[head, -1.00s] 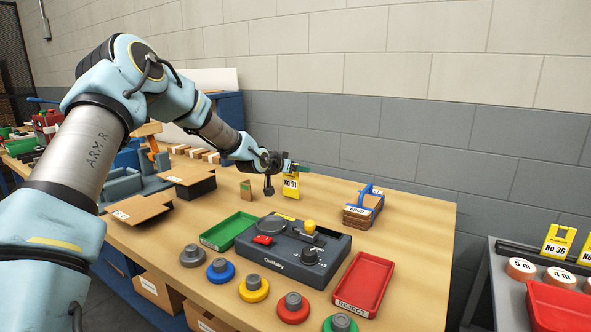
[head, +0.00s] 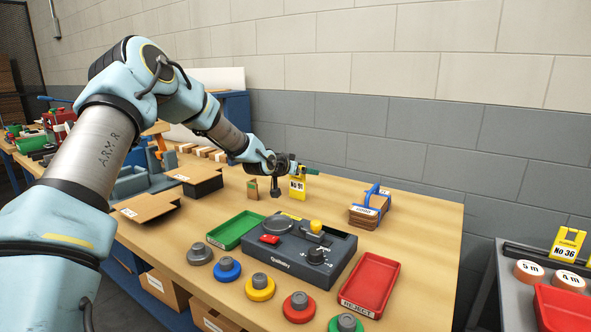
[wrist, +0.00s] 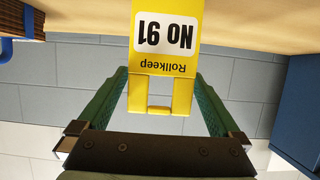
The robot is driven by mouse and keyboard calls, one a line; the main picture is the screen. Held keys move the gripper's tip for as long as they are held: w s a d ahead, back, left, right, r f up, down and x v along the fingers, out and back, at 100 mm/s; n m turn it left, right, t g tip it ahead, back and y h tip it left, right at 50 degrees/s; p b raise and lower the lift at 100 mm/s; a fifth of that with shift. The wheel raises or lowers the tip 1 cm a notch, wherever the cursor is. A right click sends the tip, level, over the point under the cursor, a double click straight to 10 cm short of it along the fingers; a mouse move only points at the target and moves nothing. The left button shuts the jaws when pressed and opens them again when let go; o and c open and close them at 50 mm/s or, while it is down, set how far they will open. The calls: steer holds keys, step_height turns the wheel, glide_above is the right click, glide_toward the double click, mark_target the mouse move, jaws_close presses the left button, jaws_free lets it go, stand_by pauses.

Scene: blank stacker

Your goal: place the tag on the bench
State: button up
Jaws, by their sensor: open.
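The tag is a yellow plate with a white "NO 91" label. It stands upright on the bench (head: 415,208), towards the back, in the head view (head: 297,188). In the wrist view the tag (wrist: 165,65) appears upside down, with its open yellow handle loop between my fingers. My gripper (head: 303,171) is at the tag's top. In the wrist view its green fingers (wrist: 161,85) are open, one on each side of the handle. The tag's lower end is cut off in the wrist view.
In front are a grey control box (head: 300,250), a green tray (head: 237,230) and a red reject tray (head: 371,284). Bare bench lies around the tag.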

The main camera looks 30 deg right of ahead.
steer(key=b+v, duration=0.2)
steer(key=v, duration=1)
steer(key=shift+b, duration=0.3)
steer(key=a+f+y, duration=0.1)
steer(key=a, duration=0.2)
steer(key=a+f+n+y, duration=0.1)
steer(key=a, duration=0.3)
steer(key=a+f+n+y, duration=0.1)
steer(key=a+f+y, duration=0.1)
steer(key=a, duration=0.2)
steer(key=shift+s+a+f, duration=0.1)
steer(key=shift+s+a, duration=0.15)
steer(key=s+a+f+n+y, duration=0.1)
steer(key=a, duration=0.4)
steer(key=s+a+n+y, duration=0.1)
steer(key=s+a+y, duration=0.1)
steer(key=a, duration=0.4)
steer(key=s+a+f+n+y, duration=0.1)
steer(key=s+a+y, duration=0.1)
steer(key=a, duration=0.4)
steer(key=shift+s+a+f+n+g, duration=0.1)
steer(key=shift+f+n+g, duration=0.2)
steer(key=shift+n+g, duration=0.1)
steer(key=s+a+f+n+g+y, duration=0.1)
steer(key=s+a+n+g, duration=0.3)
steer(key=s+a, duration=1)
steer(key=shift+s+f+n+y, duration=0.35)
steer(key=shift+s+n+y, duration=0.3)
steer(key=shift+y, duration=0.15)
